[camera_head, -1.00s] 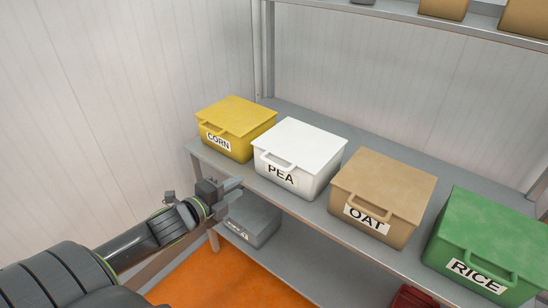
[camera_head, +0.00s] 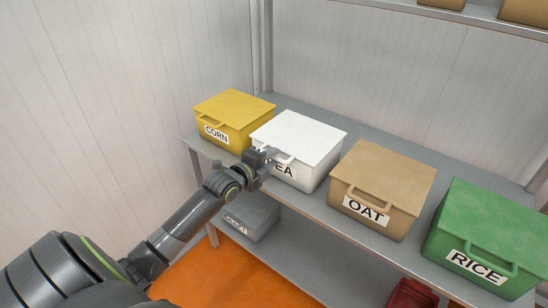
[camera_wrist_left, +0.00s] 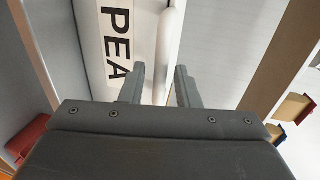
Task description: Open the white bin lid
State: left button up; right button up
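The white bin (camera_head: 312,172), labelled PEA, stands on the shelf with its white lid (camera_head: 300,133) closed. The lid's front handle is partly hidden behind my gripper in the head view. My left gripper (camera_head: 266,160) is at the front of this bin, over the left part of the label. In the left wrist view the fingers of my left gripper (camera_wrist_left: 158,78) are apart, and the white handle (camera_wrist_left: 168,50) runs between the fingertips. I cannot tell whether a finger touches it. My right gripper is not in view.
A yellow CORN bin (camera_head: 235,108) stands close on the left, a tan OAT bin (camera_head: 385,180) and a green RICE bin (camera_head: 488,225) on the right. A grey bin (camera_head: 252,215) sits on the shelf below. An upper shelf (camera_head: 450,22) runs above the row.

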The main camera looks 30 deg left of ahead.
pick_arm(q)
jog(key=shift+x, duration=0.85)
grip_shut()
